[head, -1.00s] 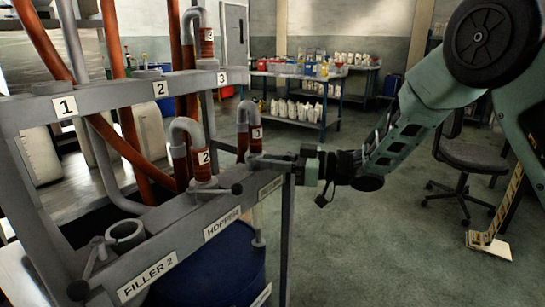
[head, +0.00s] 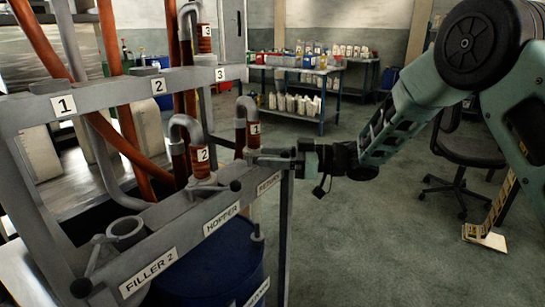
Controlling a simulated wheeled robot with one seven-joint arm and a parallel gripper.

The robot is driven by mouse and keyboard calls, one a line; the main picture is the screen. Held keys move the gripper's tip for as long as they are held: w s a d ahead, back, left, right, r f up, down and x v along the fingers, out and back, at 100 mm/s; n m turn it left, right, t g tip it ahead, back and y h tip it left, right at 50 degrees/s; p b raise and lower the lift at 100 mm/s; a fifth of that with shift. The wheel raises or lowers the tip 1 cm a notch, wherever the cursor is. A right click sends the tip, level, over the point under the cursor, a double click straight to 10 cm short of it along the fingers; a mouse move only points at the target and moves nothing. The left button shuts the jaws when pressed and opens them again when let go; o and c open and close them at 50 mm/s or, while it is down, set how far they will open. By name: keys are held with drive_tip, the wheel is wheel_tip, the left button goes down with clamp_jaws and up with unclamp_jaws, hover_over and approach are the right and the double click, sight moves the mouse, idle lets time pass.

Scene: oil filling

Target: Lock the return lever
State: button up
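The return station is at the far right end of the grey rail (head: 190,215), above a partly hidden label (head: 269,184) that appears to read RETURN. A hooked pipe marked 1 (head: 246,112) stands upright there. My gripper (head: 268,155) reaches in from the right, its fingers level and pointing left at the base of that pipe. The return lever cannot be made out apart from the fingers; it is small and dark there. Whether the fingers touch or hold it cannot be told. The hopper lever (head: 222,188) lies along the rail, and the filler 2 lever (head: 88,272) is nearer.
A hooked pipe marked 2 (head: 202,155) stands at the hopper station. The filler 2 socket (head: 126,231) is empty. A blue drum (head: 215,265) is below the rail. The floor (head: 360,240) to the right is open, with a chair (head: 465,165) behind my arm.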

drive_tip(key=shift+d, duration=0.1)
drive_tip(key=s+d, duration=0.2)
drive_tip(key=d, duration=1.5)
drive_tip(key=shift+s, duration=0.4)
drive_tip(key=shift+p, duration=0.35)
drive_tip(key=c, duration=0.7)
drive_tip(key=shift+s+a+r+p, duration=0.15)
drive_tip(key=shift+a+p, duration=0.1)
drive_tip(key=shift+p, duration=0.25)
clamp_jaws()
drive_tip(key=s+a+r+n+t+h+p, duration=0.1)
drive_tip(key=s+a+n+t+h+p, duration=0.35)
drive_tip(key=p, duration=0.55)
drive_tip(key=s+a+r+n+t+h+p, duration=0.1)
drive_tip(key=s+a+n+t+p, duration=0.35)
drive_tip(key=s+p, duration=0.35)
drive_tip(key=w+a+f+p, duration=0.1)
drive_tip(key=w+a+p, duration=0.3)
drive_tip(key=w, duration=0.7)
drive_tip(key=shift+p, duration=0.75)
